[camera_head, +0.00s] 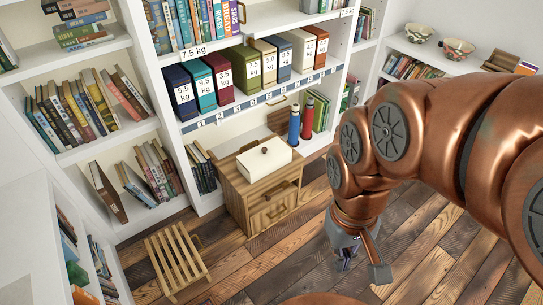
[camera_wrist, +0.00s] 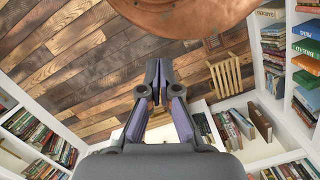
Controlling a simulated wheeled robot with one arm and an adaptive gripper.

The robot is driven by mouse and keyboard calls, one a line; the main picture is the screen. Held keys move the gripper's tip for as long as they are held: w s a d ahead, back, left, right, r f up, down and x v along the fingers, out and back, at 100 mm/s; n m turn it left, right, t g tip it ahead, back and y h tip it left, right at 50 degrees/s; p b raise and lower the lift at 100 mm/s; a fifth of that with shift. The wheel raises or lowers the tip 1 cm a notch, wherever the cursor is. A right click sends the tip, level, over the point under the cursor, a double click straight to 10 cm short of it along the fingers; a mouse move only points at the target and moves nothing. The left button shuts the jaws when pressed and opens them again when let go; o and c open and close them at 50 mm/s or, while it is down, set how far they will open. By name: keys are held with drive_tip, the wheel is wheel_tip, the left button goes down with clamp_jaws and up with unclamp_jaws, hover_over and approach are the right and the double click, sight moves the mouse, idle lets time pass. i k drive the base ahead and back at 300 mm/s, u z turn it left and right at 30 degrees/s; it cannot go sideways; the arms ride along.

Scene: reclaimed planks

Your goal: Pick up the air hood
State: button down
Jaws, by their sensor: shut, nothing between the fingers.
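Nothing in either view can be clearly made out as an air hood. A cream box-like thing (camera_head: 264,157) with a small dark knob sits on top of a wooden drawer cabinet (camera_head: 262,212) in the head view; I cannot tell whether it is the hood. My gripper (camera_head: 345,256) hangs over the plank floor to the right of the cabinet, apart from it. In the wrist view my gripper (camera_wrist: 157,72) has its fingers together, with nothing between them.
A slatted wooden rack (camera_head: 177,262) stands on the floor left of the cabinet; it also shows in the wrist view (camera_wrist: 225,77). White bookshelves (camera_head: 105,145) line the walls. Red (camera_head: 307,118) and blue (camera_head: 294,124) bottles stand behind the cabinet. Plank floor (camera_head: 440,262) is clear at right.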

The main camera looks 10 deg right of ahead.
sight(260, 161)
drive_tip(key=z, duration=0.7)
drive_tip(key=i, duration=0.75)
drive_tip(key=u, duration=2.15)
